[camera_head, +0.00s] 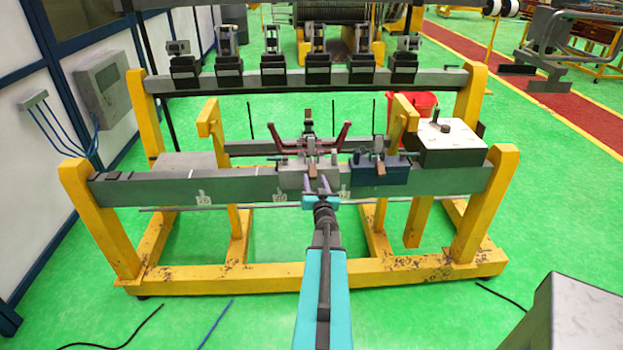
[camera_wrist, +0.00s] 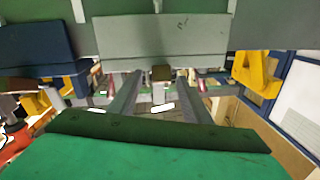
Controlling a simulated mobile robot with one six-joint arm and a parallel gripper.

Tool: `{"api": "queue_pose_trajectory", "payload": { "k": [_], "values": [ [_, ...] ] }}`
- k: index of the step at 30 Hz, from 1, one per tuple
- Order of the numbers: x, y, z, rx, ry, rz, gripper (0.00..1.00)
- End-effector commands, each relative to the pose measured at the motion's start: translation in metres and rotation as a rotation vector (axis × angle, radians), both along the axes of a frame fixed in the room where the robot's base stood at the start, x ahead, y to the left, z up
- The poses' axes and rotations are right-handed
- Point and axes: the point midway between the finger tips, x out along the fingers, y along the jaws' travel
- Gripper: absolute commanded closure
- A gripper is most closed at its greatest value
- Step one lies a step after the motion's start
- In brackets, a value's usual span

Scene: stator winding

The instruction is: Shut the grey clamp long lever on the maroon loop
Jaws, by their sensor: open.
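The grey clamp (camera_head: 290,180) sits on the front beam near its middle. Its brown-tipped lever (camera_head: 312,146) stands up above it; its exact angle is hard to tell. The maroon loop (camera_head: 342,137) lies just behind the clamp, its arms spreading to both sides. My gripper (camera_head: 318,186) is open in front of the grey clamp, its fingertips close to the clamp's front. In the wrist view, the grey clamp's block (camera_wrist: 165,40) fills the top middle, and a brown lever tip (camera_wrist: 161,73) shows between my two spread fingers, with no contact visible.
A blue clamp (camera_head: 380,170) stands right of the grey one, also at upper left in the wrist view (camera_wrist: 35,42). A white-topped box (camera_head: 450,135) and yellow posts (camera_head: 480,200) stand farther right. The beam's left part (camera_head: 140,190) is largely clear.

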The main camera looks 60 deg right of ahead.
Motion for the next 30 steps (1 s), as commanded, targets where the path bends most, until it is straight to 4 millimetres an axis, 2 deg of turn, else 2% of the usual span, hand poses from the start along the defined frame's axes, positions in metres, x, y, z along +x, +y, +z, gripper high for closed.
{"api": "queue_pose_trajectory", "payload": {
  "k": [9, 24, 30],
  "values": [
    [0.015, -0.018, 0.000, 0.000, 0.000, 0.000, 0.56],
    [0.019, -0.022, 0.000, 0.000, 0.000, 0.000, 0.56],
    [0.018, -0.022, 0.000, 0.000, 0.000, -0.001, 0.90]
  ]
}}
